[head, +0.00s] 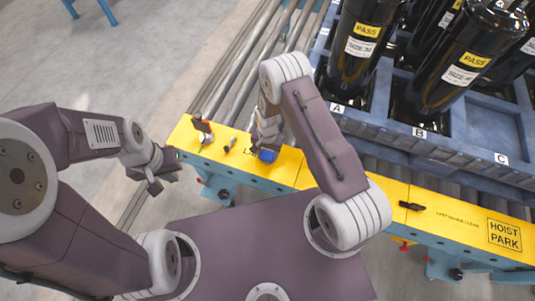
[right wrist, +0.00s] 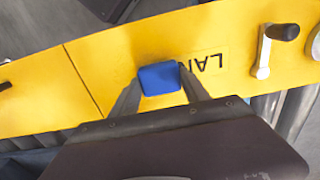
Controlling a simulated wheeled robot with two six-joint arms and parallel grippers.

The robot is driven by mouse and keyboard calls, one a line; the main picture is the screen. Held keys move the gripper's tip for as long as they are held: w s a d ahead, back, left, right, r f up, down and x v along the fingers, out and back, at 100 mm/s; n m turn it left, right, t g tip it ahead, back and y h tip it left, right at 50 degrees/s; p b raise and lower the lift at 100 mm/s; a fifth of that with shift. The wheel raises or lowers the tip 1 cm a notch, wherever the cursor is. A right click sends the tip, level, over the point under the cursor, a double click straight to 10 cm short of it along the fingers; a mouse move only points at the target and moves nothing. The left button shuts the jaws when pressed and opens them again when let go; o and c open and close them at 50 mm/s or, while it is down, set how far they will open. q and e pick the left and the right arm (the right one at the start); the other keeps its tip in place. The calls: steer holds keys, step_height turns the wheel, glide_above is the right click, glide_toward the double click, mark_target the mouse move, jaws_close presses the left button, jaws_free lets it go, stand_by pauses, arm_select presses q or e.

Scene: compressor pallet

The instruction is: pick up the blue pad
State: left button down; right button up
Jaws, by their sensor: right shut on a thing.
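The blue pad (right wrist: 159,78) is a small rounded block between the two fingers of my right gripper (right wrist: 158,90) in the right wrist view, over the yellow ledge. My right gripper is shut on it. In the head view the blue pad (head: 267,156) shows just below my right gripper (head: 265,146), at the yellow ledge. I cannot tell whether the pad touches the ledge. My left gripper (head: 155,182) hangs left of the ledge, away from the pad; its jaw gap is not clear.
The yellow ledge (head: 290,168) carries a crank handle (right wrist: 265,55) beside printed letters and a dark clip (head: 411,206). Behind it are rollers (head: 245,62) and a blue pallet (head: 480,165) with several black compressors (head: 455,70).

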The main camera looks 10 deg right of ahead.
mark_target(270, 154)
steer(key=r, duration=0.2)
steer(key=d+r, duration=0.1)
steer(key=r, duration=0.1)
steer(key=shift+s+r+p, duration=0.1)
steer(key=shift+r+p, duration=0.1)
steer(key=shift+p, duration=0.15)
steer(key=s+d+r, duration=0.1)
steer(key=d+r, duration=0.2)
steer(key=d, duration=0.2)
steer(key=d+r+p, duration=0.1)
steer(key=d+r, duration=0.2)
steer(key=d, duration=0.2)
steer(key=shift+s+d, duration=0.25)
steer(key=shift+s, duration=0.15)
